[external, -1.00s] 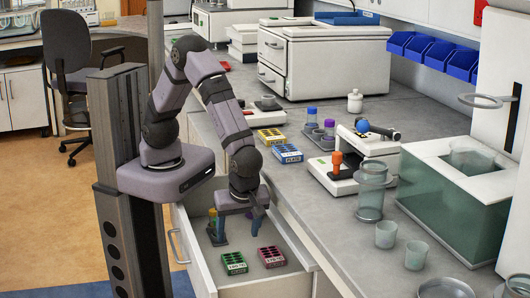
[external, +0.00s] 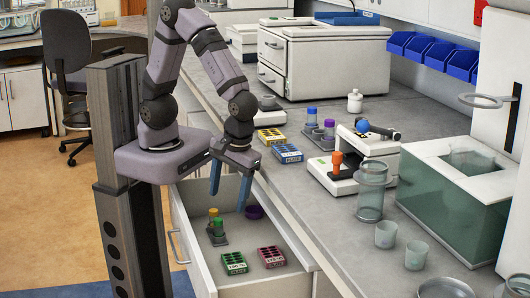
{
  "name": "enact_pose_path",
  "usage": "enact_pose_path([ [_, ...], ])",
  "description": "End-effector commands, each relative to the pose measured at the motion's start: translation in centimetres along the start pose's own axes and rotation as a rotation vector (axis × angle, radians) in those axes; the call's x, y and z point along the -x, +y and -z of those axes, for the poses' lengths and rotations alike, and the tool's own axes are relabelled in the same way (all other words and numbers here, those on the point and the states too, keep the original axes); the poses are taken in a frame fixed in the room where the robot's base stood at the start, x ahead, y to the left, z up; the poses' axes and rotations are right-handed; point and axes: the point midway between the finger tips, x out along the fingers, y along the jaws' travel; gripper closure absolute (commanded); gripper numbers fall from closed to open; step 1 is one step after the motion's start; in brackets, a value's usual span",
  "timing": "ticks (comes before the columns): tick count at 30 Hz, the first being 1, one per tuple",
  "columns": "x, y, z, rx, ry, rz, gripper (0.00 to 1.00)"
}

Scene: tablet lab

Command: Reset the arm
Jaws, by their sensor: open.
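My gripper (external: 229,190) is open and empty. It points down above the back part of the open drawer (external: 203,273), with its two blue-tipped fingers apart. Below it in the drawer, a small grey stand (external: 218,240) holds capped tubes, one yellow-orange (external: 213,212) and one green-yellow (external: 219,226). A dark purple round thing (external: 253,212) lies at the back of the drawer.
Further right stand a white device (external: 351,160), a glass jar (external: 371,194) and beakers (external: 386,234). The air above the drawer's front is clear.

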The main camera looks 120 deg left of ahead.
Motion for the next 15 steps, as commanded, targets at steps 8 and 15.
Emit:
enact_pose_path([
  [8,4.6,-2.5,2.2,-0.491,0.002,-0.088,0.37],
  [15,7.8,-4.8,3.9,-0.961,0.057,-0.164,0.37],
])
